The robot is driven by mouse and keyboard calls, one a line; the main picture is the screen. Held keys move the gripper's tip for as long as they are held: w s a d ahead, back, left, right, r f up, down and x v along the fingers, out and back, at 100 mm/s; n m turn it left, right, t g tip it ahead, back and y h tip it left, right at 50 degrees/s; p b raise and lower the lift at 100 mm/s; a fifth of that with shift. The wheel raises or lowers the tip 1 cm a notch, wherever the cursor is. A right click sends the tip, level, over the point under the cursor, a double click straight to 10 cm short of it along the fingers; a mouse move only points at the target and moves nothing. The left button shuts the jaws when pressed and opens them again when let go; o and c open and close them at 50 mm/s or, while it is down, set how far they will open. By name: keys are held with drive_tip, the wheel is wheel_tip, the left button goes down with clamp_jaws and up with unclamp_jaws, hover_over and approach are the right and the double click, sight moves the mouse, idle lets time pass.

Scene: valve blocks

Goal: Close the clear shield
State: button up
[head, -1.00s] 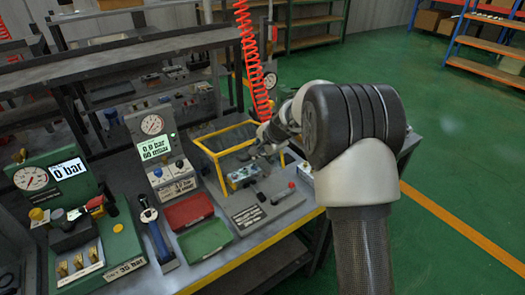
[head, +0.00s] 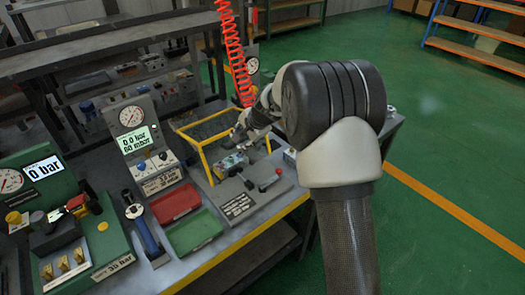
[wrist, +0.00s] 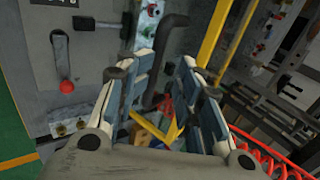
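The clear shield is hard to make out; a yellow frame (head: 204,158) that seems to belong to it stands over the far side of the grey fixture plate (head: 240,203). Yellow bars (wrist: 214,36) also show in the wrist view, beyond the fingers. My gripper (head: 238,138) is beside the frame, above the valve block (head: 232,163). In the wrist view my gripper (wrist: 156,78) has its fingers apart. A black bent handle (wrist: 166,52) shows between the fingertips, with no clear grip on it. Contact cannot be told.
A red-knobbed lever (head: 277,174) stands on the plate; it also shows in the wrist view (wrist: 66,82). A red coiled hose (head: 232,55) hangs behind. Red (head: 175,203) and green (head: 194,231) trays and a gauge panel (head: 140,135) are to the left.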

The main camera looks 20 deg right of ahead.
drive_tip(key=s+d+r+b, duration=0.1)
drive_tip(key=s+d+b, duration=0.2)
drive_tip(key=s, duration=0.6)
drive_tip(key=s+d+r+b, duration=0.1)
drive_tip(key=s+d+b, duration=0.3)
drive_tip(key=s, duration=0.4)
drive_tip(key=shift+s+d+r, duration=0.2)
drive_tip(key=shift+s+d, duration=0.05)
drive_tip(key=shift+s, duration=0.15)
idle(0.8)
idle(0.3)
drive_tip(key=v, duration=1.2)
drive_tip(key=shift+c, duration=0.5)
